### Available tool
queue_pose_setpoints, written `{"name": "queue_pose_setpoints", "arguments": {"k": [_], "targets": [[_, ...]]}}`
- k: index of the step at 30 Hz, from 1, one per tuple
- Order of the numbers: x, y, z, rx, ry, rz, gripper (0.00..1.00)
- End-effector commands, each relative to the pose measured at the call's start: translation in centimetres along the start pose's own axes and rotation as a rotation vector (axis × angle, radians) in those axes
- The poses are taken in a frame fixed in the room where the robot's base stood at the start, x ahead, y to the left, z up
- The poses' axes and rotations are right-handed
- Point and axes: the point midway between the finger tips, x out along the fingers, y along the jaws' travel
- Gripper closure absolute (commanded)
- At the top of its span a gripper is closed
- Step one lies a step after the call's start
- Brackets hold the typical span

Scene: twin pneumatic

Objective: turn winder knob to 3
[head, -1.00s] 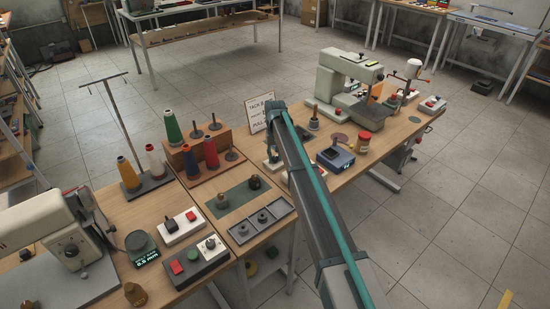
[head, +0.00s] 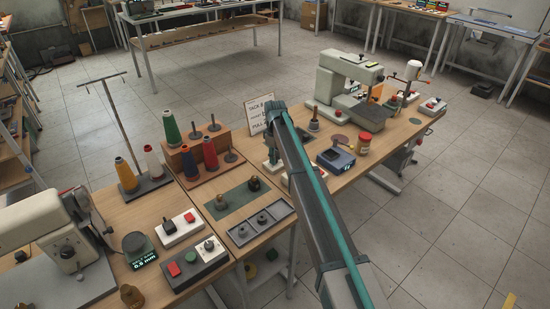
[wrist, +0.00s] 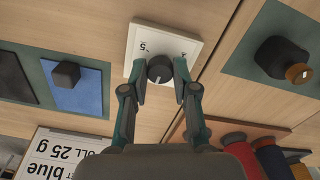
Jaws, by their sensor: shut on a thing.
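The winder knob (wrist: 160,65) is a dark round knob with a pale pointer line, on a square white plate (wrist: 183,42) in the wrist view. A printed "5" shows at the plate's left, and a small mark at its right is too small to read. The pointer line lies toward the bottom of the wrist picture. My gripper (wrist: 160,82) is shut on the knob, one finger on each side. In the head view my arm hides most of this spot, and I cannot make out the knob there.
A printed sign (head: 259,114) stands close to my arm. Thread cones (head: 210,152) and a grey tray (head: 262,224) lie to the left. A blue-grey device (head: 336,158) and a red-lidded jar (head: 363,143) stand to the right. A dark block (wrist: 66,73) is near the gripper.

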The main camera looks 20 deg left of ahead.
Motion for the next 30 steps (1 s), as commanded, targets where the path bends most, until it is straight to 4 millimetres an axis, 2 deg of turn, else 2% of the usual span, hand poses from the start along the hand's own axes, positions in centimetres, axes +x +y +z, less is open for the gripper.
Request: {"name": "queue_pose_setpoints", "arguments": {"k": [7, 20, 21, 24, 25, 30], "targets": [[-0.03, 0.02, -0.02, -0.06, 0.001, 0.001, 1.0], [-0.04, 0.03, -0.02, -0.069, 0.001, 0.001, 1.0], [-0.04, 0.03, -0.02, -0.069, 0.001, 0.001, 0.67], [-0.03, 0.02, -0.02, -0.068, 0.001, 0.001, 0.5], [-0.03, 0.02, -0.02, -0.068, 0.001, 0.001, 0.47], [-0.02, 0.01, -0.01, -0.068, 0.0, 0.0, 0.47]]}}
